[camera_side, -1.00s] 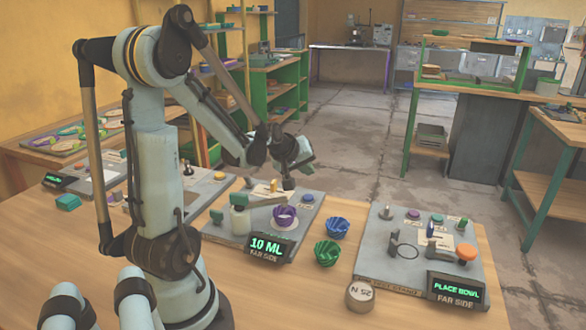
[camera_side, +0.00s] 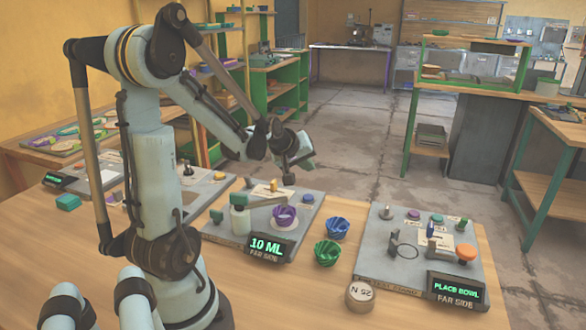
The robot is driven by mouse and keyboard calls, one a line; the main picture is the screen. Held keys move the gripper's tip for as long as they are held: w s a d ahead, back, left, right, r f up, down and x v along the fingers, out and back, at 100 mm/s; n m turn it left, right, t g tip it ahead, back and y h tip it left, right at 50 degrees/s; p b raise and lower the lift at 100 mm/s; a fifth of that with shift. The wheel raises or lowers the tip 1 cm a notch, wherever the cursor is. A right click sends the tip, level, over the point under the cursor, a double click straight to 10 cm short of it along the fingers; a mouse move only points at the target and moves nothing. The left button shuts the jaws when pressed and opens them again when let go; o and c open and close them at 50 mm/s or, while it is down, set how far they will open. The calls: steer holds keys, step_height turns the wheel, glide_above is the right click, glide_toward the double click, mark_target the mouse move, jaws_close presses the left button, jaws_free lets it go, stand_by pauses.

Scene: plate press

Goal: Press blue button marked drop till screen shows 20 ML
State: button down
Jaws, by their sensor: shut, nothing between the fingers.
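A purple bowl (camera_side: 285,216) stands on the plate beside a white bottle-like part (camera_side: 240,217). My gripper (camera_side: 289,181) is shut and empty, pointing down over the plate's far edge, a little left of and above the blue button. No contact with the button shows.
A second plate with a PLACE BOWL screen (camera_side: 457,290) lies further right. Another plate with buttons lies left.

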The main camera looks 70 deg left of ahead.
mark_target(306, 197)
step_height(306, 197, up, 3)
steer(key=shift+f, duration=0.15)
steer(key=shift+f, duration=0.1)
steer(key=shift+f, duration=4.3)
steer(key=shift+f, duration=0.1)
steer(key=shift+f, duration=0.35)
steer(key=shift+f, duration=0.4)
steer(key=shift+r, duration=0.85)
